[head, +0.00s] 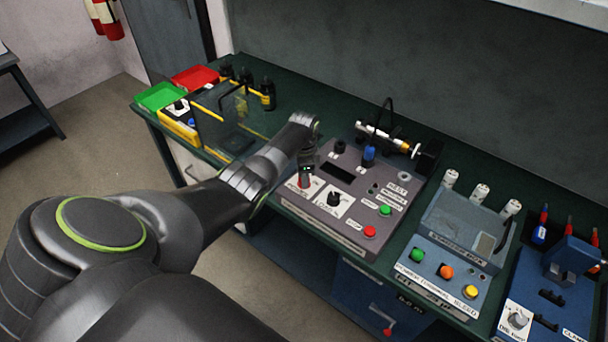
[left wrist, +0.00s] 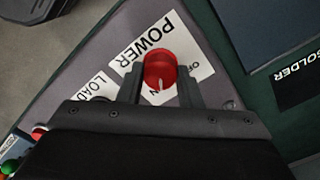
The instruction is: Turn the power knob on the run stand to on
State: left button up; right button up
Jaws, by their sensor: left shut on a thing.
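The run stand (head: 357,192) is a grey box with a sloped panel on the green bench, in the middle of the head view. Its red power knob (left wrist: 160,70) sits on a white POWER label (left wrist: 146,36) in the left wrist view. A white mark on the knob points down toward lettering that reads as ON, partly covered by the gripper. OFF is printed to the right. My left gripper (left wrist: 159,90) is shut on the knob, one finger on each side. In the head view my left gripper (head: 305,177) reaches down over the panel's left side and hides most of the knob.
The LOAD knob (head: 334,199) is close to the right of my gripper. Green (head: 385,210) and red (head: 370,231) buttons are further right. A clear upright guard (head: 213,122) and yellow box stand left. A blue-grey button station (head: 443,262) stands right.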

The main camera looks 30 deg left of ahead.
pick_arm(q)
jog(key=shift+w+r+m, duration=0.1)
jog(key=shift+r+m, duration=0.05)
jog(key=shift+m, duration=1.05)
jog(key=o, duration=1)
notch_tip(320, 180, up, 17)
jog(key=shift+r+b, duration=0.15)
jog(key=shift+b, duration=0.8)
